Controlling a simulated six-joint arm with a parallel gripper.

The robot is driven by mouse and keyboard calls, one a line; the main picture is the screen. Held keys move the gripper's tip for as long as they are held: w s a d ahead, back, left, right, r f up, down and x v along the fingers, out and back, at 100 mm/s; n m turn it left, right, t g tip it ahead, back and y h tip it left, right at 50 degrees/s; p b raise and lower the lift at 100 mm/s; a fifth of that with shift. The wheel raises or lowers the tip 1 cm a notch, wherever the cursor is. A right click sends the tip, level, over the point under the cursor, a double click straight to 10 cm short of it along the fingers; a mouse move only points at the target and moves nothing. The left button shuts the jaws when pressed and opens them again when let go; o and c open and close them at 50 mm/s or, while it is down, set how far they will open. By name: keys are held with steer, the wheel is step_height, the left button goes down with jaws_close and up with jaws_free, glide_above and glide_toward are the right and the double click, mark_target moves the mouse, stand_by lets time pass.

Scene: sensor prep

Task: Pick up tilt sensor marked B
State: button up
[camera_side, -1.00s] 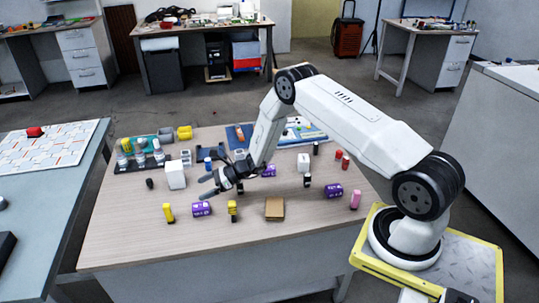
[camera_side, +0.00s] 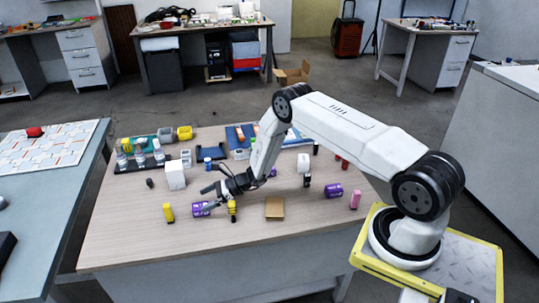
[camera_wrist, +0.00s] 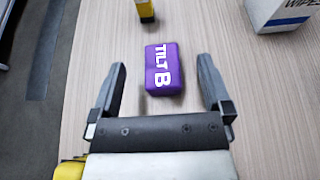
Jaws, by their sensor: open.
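The purple tilt sensor marked "TILT B" (camera_wrist: 164,70) lies on the table in the wrist view, its white lettering facing up. It sits between the spread fingers of my gripper (camera_wrist: 162,66), with a gap on both sides. In the side view, that purple sensor (camera_side: 199,210) is at the front left of the table, partly covered by my gripper (camera_side: 208,198), which is open, empty and just above it. Another purple sensor (camera_side: 334,191) lies at the right. A further purple one is mostly hidden behind my arm.
A yellow piece (camera_side: 232,212) stands close beside my gripper, and another yellow piece (camera_side: 168,212) is left of the sensor. A white wipes box (camera_side: 175,176) stands behind. A brown block (camera_side: 274,208) lies to the right. The table's front edge is clear.

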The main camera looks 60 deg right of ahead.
mark_target(202, 205)
steer(key=shift+w+a+f, duration=0.25)
steer(key=shift+f, duration=0.3)
steer(key=shift+w+a+f, duration=0.2)
steer(key=shift+f, duration=0.35)
steer(key=shift+x, duration=0.85)
jaws_close()
